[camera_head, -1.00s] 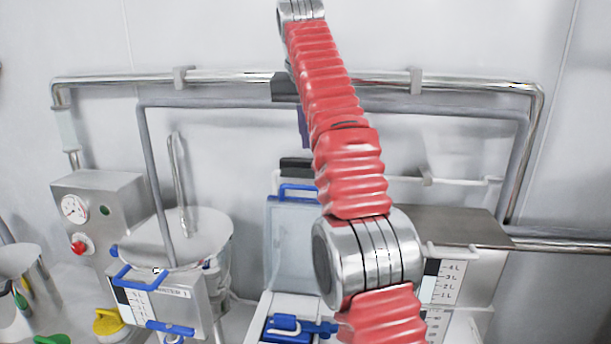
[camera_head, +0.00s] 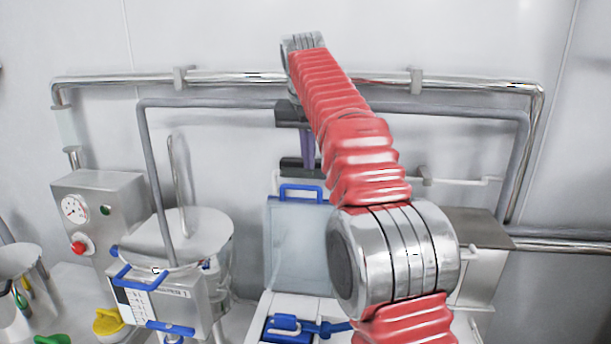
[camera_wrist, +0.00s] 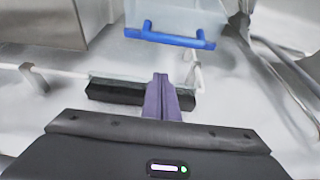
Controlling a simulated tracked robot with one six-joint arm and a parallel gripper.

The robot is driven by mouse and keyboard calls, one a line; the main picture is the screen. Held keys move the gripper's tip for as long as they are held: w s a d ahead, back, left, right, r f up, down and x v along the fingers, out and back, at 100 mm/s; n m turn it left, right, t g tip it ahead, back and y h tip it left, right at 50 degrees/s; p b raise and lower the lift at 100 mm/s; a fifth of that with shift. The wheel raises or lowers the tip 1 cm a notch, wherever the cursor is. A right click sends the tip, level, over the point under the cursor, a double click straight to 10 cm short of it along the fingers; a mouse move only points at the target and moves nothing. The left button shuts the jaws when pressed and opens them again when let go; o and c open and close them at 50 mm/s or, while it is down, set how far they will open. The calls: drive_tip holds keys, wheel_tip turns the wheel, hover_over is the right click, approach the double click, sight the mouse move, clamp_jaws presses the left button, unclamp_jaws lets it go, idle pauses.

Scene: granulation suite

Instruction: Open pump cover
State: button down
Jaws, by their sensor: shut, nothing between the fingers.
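The pump cover (camera_head: 290,238) is a clear bluish panel. It stands roughly upright at the back of a white pump housing (camera_head: 300,305), with its blue handle (camera_head: 301,188) at the top edge. The handle also shows in the wrist view (camera_wrist: 168,37), apart from my fingertips. My gripper (camera_head: 309,168) has purple fingers, shut and empty, pointing down just above the handle in the head view. In the wrist view the shut fingers (camera_wrist: 161,82) overlap a black bar (camera_wrist: 105,90) on the wall side. My arm hides part of the cover's right side.
Blue pump parts (camera_head: 285,326) show in the housing. A steel box (camera_head: 480,270) stands at right, partly behind my arm. A steel vessel (camera_head: 203,235) and gauge box (camera_head: 98,212) stand at left. Steel pipes (camera_head: 225,77) run along the wall behind the gripper.

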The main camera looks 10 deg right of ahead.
sight(307, 200)
drive_tip(key=shift+s+a+f, duration=0.3)
drive_tip(key=shift+s+f, duration=0.35)
drive_tip(key=shift+f, duration=0.2)
drive_tip(key=shift+s+a+f, duration=0.25)
drive_tip(key=shift+s+f, duration=0.4)
drive_tip(key=shift+f, duration=0.2)
